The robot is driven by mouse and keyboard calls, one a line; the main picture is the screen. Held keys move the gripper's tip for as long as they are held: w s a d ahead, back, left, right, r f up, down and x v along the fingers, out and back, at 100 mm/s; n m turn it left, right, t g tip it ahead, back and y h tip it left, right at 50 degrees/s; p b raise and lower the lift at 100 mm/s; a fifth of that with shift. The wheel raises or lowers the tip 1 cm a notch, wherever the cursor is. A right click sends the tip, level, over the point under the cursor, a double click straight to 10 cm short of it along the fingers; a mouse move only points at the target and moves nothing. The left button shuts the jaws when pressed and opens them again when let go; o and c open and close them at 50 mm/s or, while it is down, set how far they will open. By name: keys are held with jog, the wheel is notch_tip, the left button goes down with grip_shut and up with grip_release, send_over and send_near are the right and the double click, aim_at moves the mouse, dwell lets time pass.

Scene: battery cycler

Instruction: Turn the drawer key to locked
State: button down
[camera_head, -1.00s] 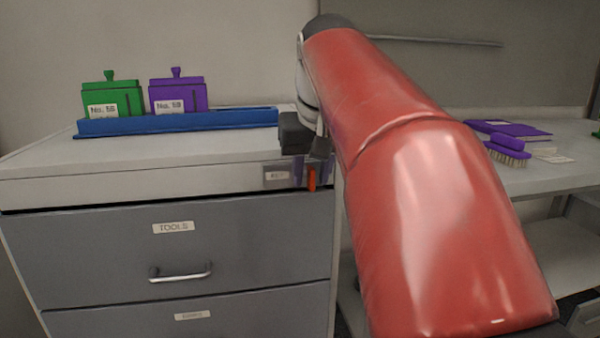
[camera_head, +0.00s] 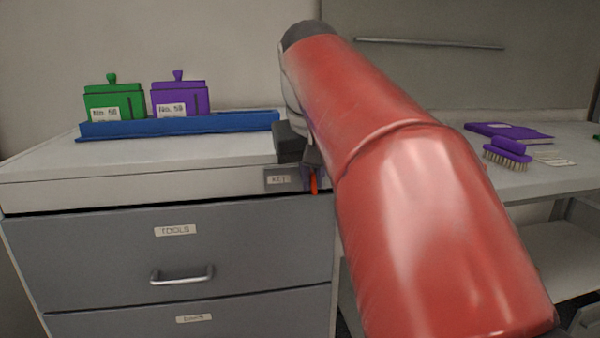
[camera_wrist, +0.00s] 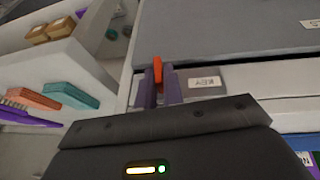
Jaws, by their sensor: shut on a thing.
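The drawer key is a small orange-red tab (camera_head: 314,184) at the right end of the cabinet's top edge, beside a grey plate labelled KEY (camera_head: 278,180). In the wrist view the orange key (camera_wrist: 157,70) stands between two purple fingers. My gripper (camera_wrist: 158,86) is shut on the key. In the head view my gripper (camera_head: 312,176) is mostly hidden behind my red arm. The top drawer (camera_head: 100,255), labelled TOOLS, looks closed. The key's lock marks cannot be read.
A blue tray (camera_head: 235,122) on the cabinet top holds a green box (camera_head: 98,101) and a purple box (camera_head: 195,96). A purple brush (camera_head: 508,152) and a purple book (camera_head: 525,138) lie on the right bench. The front cabinet top is clear.

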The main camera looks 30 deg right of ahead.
jog(key=shift+w+a+f+n+g+h+b, duration=0.1)
jog(key=shift+a+f+n+g+h+b, duration=0.45)
jog(key=shift+h, duration=2)
jog(key=shift+w+d+f+n+g+h+b, duration=0.15)
jog(key=shift+n+h+b, duration=0.8)
jog(key=shift+h, duration=1.55)
jog(key=shift+a+f+n+g+h+b, duration=0.25)
jog(key=shift+a+n+g+h+b, duration=0.45)
jog(key=shift+h, duration=1.85)
jog(key=shift+d+t+b, duration=0.3)
jog(key=shift+d+t, duration=0.05)
jog(key=shift+t, duration=0.05)
jog(key=c, duration=1.5)
grip_release()
jog(key=shift+a, duration=0.1)
jog(key=a, duration=0.5)
jog(key=s+a, duration=0.1)
jog(key=a, duration=0.1)
jog(key=shift+a, duration=0.3)
